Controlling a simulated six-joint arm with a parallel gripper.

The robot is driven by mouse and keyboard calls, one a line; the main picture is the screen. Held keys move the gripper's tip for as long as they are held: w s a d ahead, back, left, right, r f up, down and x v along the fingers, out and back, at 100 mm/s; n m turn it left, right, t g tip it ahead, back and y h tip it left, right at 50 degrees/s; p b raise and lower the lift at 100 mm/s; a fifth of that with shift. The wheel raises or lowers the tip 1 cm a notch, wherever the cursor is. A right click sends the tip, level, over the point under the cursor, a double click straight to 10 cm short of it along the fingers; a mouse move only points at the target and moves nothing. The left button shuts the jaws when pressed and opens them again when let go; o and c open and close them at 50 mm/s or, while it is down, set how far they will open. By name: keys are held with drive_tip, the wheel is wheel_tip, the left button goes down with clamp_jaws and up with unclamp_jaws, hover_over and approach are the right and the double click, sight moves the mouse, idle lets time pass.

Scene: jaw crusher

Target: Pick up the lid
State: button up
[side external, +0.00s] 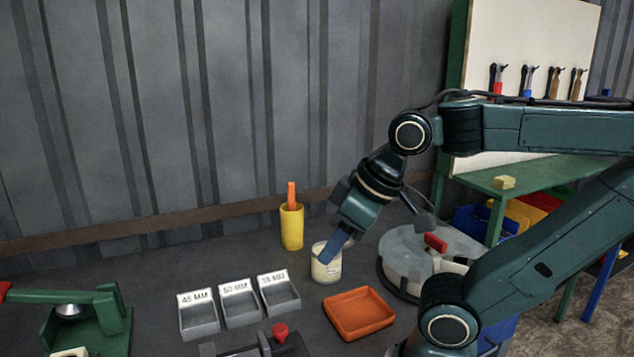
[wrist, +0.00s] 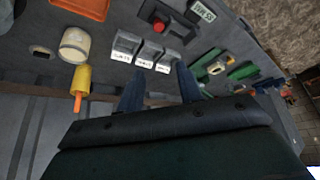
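The likely lid is a grey, partly see-through round disc (side external: 408,243) with a red handle (side external: 435,242). It lies on a round vessel at the right of the side view, partly behind my arm. I cannot make it out in the wrist view. My gripper (side external: 330,250) is to the left of the lid, with its blue fingers pointing down and left in front of the white cup. In the wrist view my gripper (wrist: 158,90) has its two fingers well apart, with nothing held between them.
A white cup (side external: 326,270) stands by the fingers; I cannot tell whether they touch. A yellow cup (side external: 291,229) holds an orange stick. An orange tray (side external: 358,316), several labelled grey bins (side external: 240,312) and a green press (side external: 105,325) stand around the dark table.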

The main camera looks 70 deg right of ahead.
drive_tip(key=w+d+r+n+g+h, duration=0.2)
drive_tip(key=w+d+n+g, duration=0.15)
drive_tip(key=w+d, duration=1.3)
drive_tip(key=s+d+f+n+g, duration=0.1)
drive_tip(key=d+f, duration=0.3)
drive_tip(key=d, duration=0.5)
drive_tip(key=s+d+f+n+g, duration=0.1)
drive_tip(key=d+f, duration=0.4)
drive_tip(key=d, duration=0.5)
drive_tip(key=s+d+f+n+g+y, duration=0.1)
drive_tip(key=d+f+n, duration=0.2)
drive_tip(key=d, duration=0.6)
wheel_tip(320, 180, down, 2)
drive_tip(key=shift+d, duration=0.3)
drive_tip(key=shift+f+n, duration=0.1)
drive_tip(key=shift+n, duration=0.15)
drive_tip(key=f, duration=0.7)
drive_tip(key=shift+s+d+f, duration=0.25)
drive_tip(key=shift+s, duration=0.05)
drive_tip(key=shift+f, duration=0.45)
